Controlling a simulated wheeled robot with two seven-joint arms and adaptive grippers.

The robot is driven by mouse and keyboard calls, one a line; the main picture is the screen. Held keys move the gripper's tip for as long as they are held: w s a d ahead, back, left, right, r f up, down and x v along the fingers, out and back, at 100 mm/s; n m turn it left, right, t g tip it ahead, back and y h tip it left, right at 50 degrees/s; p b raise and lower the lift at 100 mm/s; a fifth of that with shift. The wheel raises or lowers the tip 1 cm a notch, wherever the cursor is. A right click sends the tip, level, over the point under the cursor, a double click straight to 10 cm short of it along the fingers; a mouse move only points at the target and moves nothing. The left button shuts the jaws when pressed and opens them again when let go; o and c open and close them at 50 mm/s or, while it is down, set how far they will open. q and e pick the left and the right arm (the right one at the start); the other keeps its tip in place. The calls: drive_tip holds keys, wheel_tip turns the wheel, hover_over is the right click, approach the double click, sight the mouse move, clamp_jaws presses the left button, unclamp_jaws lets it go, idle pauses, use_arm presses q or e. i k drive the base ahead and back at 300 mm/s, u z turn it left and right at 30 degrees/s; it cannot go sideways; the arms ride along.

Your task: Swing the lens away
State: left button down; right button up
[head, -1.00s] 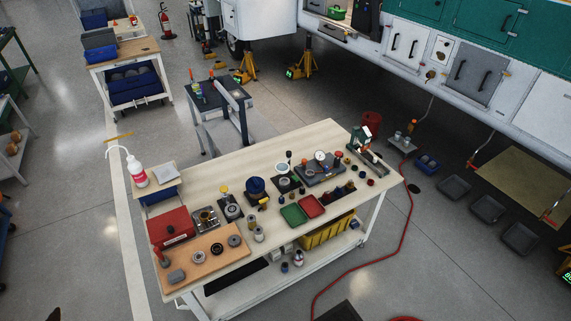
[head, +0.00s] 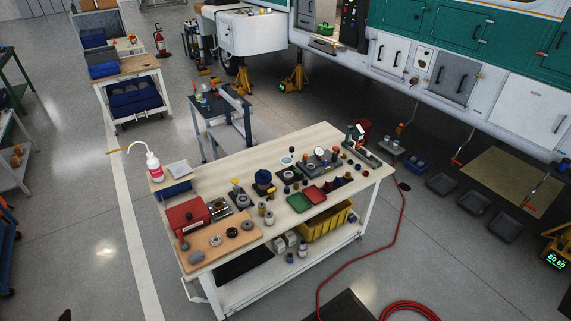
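The white workbench (head: 238,160) stands ahead of me with several small fixtures and parts on it. A small round pale disc with a dark rim (head: 287,161) stands over a dark block (head: 288,176) near the middle of the bench. It may be the lens, but it is too small to be sure. A dial gauge (head: 319,153) stands to its right and a dark blue round part (head: 263,177) to its left. Neither of my grippers can be made out, and nothing touches the things on the bench.
The bench carries a red box (head: 186,215), a green tray (head: 299,201), a red tray (head: 315,194) and a white bottle (head: 154,167). A dark cart (head: 220,103) stands behind it. A red hose (head: 399,215) runs along the floor at right. The floor left of the bench is open.

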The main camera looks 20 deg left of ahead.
sight(287, 162)
drive_tip(key=u, duration=0.95)
drive_tip(key=k, duration=0.15)
drive_tip(key=z, duration=1.55)
drive_tip(key=i, duration=1.3)
drive_tip(key=u, duration=0.05)
